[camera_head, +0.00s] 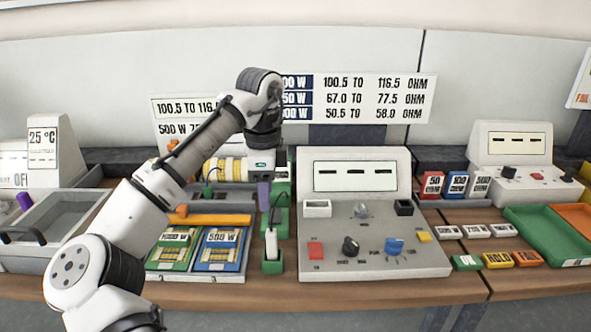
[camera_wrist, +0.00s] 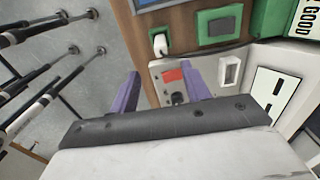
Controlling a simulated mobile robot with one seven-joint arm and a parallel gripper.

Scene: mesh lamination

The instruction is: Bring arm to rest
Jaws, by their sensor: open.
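My arm (camera_head: 195,145) reaches up from the lower left and bends at a raised elbow, with its wrist hanging down over the bench. My gripper (camera_head: 264,196) points down beside the grey control box. In the wrist view, the purple fingers of my gripper (camera_wrist: 160,90) are spread apart with nothing between them. The grey control box (camera_head: 385,265) stands to the right of the gripper, with a red button (camera_head: 316,250) and knobs on its top. A white-and-green probe holder (camera_head: 272,250) stands just below the gripper in the head view.
Green and blue wattage cards (camera_head: 222,250) lie in a tray at left. A grey bin (camera_head: 60,225) is at far left. Red, blue and grey blocks (camera_head: 456,185) and a green tray (camera_head: 550,235) are at right. Bare wooden bench edge (camera_head: 400,290) runs along the front.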

